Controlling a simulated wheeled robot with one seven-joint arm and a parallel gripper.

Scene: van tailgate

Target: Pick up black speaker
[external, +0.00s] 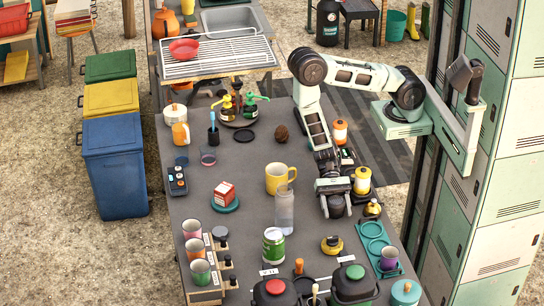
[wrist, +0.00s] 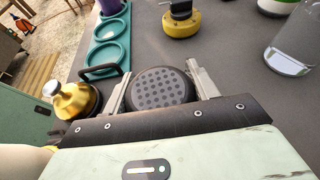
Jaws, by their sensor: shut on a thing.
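The black speaker (wrist: 161,88) is a round dark piece with a dotted grille, seen between the two grey fingers of my gripper (wrist: 162,82) in the wrist view. The fingers touch it on both sides, so my gripper is shut on it. In the external view my gripper (external: 336,203) points down over the right part of the grey table, and a dark part of the speaker (external: 337,210) shows below it. I cannot tell whether the speaker touches the table.
A brass bell-like object (wrist: 76,101) stands close left of my gripper. A teal holder with round wells (wrist: 108,38) and a yellow-based item (wrist: 181,22) are beyond it. A clear bottle (external: 284,212) and a yellow mug (external: 278,178) stand left of my gripper.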

